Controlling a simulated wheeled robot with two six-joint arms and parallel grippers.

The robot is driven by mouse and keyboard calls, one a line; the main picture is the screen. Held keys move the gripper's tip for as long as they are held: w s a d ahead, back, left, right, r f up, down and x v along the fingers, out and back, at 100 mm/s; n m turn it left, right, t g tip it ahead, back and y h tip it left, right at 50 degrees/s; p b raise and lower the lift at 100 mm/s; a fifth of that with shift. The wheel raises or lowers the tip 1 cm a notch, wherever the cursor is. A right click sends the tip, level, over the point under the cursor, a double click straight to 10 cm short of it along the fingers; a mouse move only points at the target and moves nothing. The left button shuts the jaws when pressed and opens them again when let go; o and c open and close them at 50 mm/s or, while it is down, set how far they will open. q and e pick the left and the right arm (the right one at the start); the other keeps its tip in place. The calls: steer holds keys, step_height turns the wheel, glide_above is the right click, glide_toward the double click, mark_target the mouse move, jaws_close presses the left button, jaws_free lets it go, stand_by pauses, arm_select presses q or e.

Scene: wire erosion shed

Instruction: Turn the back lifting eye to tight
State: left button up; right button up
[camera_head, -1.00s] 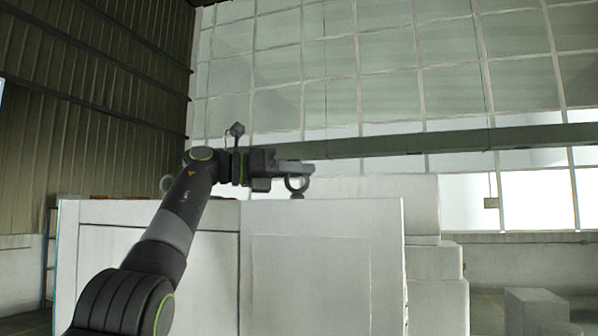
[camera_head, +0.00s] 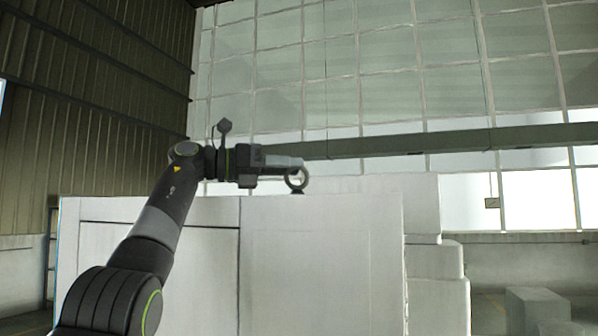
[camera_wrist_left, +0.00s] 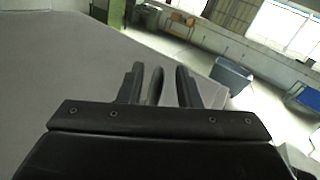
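A dark lifting eye (camera_head: 297,182), a ring on a short base, stands upright on top of a big pale machine cabinet (camera_head: 320,260). My left gripper (camera_head: 292,162) reaches in from the left at the height of the ring's upper part. In the left wrist view the ring (camera_wrist_left: 154,86) shows nearly edge-on between the two fingers of my left gripper (camera_wrist_left: 160,80). A gap shows on each side of it, wider on the right, so the fingers are open around it. How far the eye is screwed down cannot be told. My right gripper is out of view.
The cabinet top is flat and clear around the eye. Paler stepped blocks (camera_head: 435,262) adjoin the cabinet on the right. A long beam (camera_head: 430,140) crosses behind, before a large window wall. A grey box (camera_head: 537,310) stands on the floor at right.

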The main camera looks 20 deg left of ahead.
arm_select(q)
steer(key=b+v, duration=0.1)
steer(key=v, duration=1.3)
steer(key=shift+s+a, duration=0.25)
steer(key=shift+a, duration=0.1)
steer(key=shift+c, duration=0.4)
